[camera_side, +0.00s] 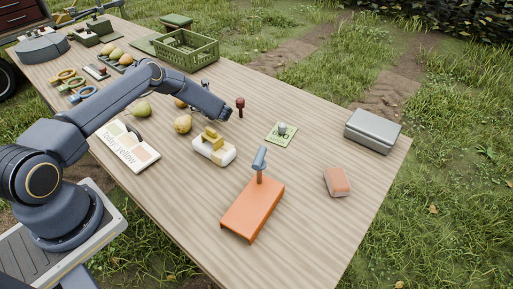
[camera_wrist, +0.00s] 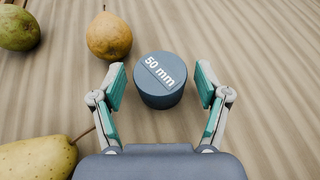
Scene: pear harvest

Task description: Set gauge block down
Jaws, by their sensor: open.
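The gauge block (camera_wrist: 159,82) is a short blue-grey cylinder marked "50 mm" in the wrist view. It appears to stand upright on the wooden table, label facing up. My gripper (camera_wrist: 160,74) is open, with one teal-padded finger on each side of the block. A gap shows between the block and each finger. In the side view my arm hides the block and the fingers.
In the wrist view, a yellow pear (camera_wrist: 38,158) lies close to the left finger, a brown pear (camera_wrist: 109,37) beyond it and a green pear (camera_wrist: 18,28) at top left. The side view shows a "Today: yellow" card (camera_side: 118,136), an orange stand (camera_side: 253,208) and a metal box (camera_side: 373,130).

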